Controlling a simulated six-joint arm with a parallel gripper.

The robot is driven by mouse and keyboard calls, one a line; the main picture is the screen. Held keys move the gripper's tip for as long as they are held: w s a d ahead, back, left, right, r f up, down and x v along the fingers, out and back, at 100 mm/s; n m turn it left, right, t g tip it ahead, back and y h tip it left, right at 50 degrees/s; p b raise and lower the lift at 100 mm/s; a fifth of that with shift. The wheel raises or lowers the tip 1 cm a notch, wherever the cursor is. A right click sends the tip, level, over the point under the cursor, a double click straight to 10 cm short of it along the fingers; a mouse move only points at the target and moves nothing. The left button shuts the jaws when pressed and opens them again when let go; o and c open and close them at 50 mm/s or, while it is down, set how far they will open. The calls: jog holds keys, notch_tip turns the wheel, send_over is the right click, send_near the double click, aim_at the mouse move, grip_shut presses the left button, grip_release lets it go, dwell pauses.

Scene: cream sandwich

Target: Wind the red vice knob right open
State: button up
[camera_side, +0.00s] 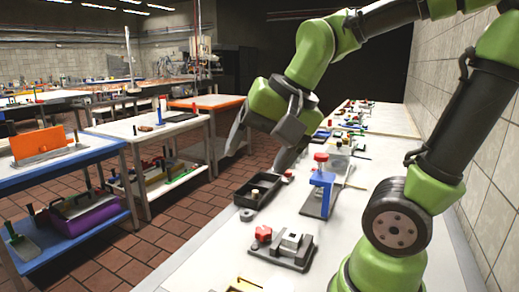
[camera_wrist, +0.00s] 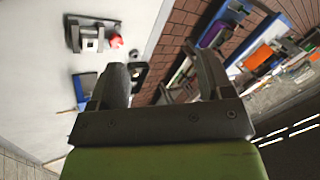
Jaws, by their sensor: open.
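The vice (camera_side: 291,243) is a small grey block on a dark base on the near part of the white bench. Its red knob (camera_side: 263,233) sticks out on the left side. In the wrist view the vice (camera_wrist: 90,38) is at the upper left, with the red knob (camera_wrist: 116,41) on its right. My gripper (camera_side: 258,156) is open and empty, above and beyond the vice, well apart from the knob. In the wrist view its two fingers (camera_wrist: 156,58) are spread. How far the vice jaws are apart is too small to tell.
A blue clamp stand (camera_side: 321,190) with a red top stands behind the vice. A black tray (camera_side: 269,191) with small parts lies near the bench's left edge, a dark ring (camera_side: 247,215) nearer. More tools crowd the far bench. The bench around the vice is mostly clear.

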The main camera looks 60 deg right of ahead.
jog(key=m+g, duration=0.6)
jog(key=m, duration=1.7)
send_over(264, 230)
notch_tip(264, 230, down, 17)
jog(key=shift+m+h, duration=0.3)
notch_tip(264, 230, down, 10)
jog(key=shift+w+f, duration=0.1)
